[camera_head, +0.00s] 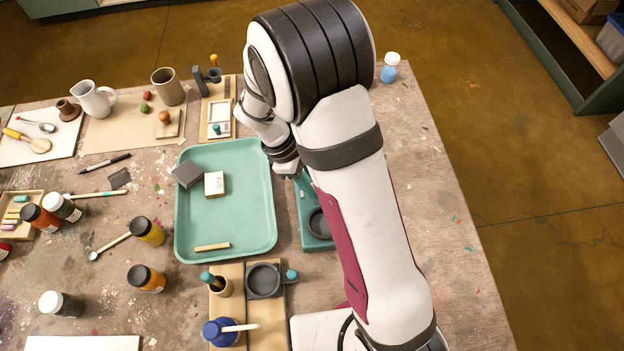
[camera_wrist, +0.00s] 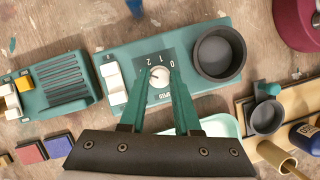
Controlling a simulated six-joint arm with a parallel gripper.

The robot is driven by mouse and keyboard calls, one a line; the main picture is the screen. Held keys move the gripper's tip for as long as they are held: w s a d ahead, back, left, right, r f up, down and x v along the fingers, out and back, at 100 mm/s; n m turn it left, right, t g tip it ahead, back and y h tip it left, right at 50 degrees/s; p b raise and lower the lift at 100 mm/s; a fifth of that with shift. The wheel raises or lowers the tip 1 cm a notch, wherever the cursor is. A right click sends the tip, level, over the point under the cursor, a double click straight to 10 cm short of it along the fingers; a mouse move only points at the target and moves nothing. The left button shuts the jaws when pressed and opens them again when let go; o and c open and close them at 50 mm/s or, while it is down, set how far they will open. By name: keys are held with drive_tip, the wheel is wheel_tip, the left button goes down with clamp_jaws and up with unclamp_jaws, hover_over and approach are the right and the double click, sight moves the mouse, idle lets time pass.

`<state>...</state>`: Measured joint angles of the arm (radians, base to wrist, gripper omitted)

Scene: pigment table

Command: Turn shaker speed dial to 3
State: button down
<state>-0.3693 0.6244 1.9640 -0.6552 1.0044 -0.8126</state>
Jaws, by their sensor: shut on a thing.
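The teal shaker (camera_wrist: 190,40) lies across the middle of the wrist view, with a dark round cup holder (camera_wrist: 219,54) at its right end. Its white speed dial (camera_wrist: 158,73) sits on a dark panel with the digits 0, 1 and 2 legible beside it. A 3 cannot be made out. The dial's pointer is too small to read surely. My gripper (camera_wrist: 160,80) is shut on the dial, one teal finger on each side. In the head view the shaker (camera_head: 308,238) is partly hidden under my arm, and the dial and fingertips are hidden.
White rocker switches (camera_wrist: 113,83) are left of the dial. Another teal device (camera_wrist: 52,92) with slots stands beside the shaker. In the head view a teal tray (camera_head: 225,225) with small blocks lies left of the shaker, and a dark dish (camera_head: 263,280) is in front.

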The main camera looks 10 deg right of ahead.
drive_tip(key=c, duration=0.6)
unclamp_jaws()
drive_tip(key=v, duration=1.6)
drive_tip(key=w+d+m+g+y, duration=0.4)
drive_tip(key=d+m, duration=0.4)
drive_tip(key=m, duration=0.9)
drive_tip(key=shift+t+y, duration=0.7)
drive_tip(key=x, duration=1.6)
drive_tip(key=shift+d, duration=0.1)
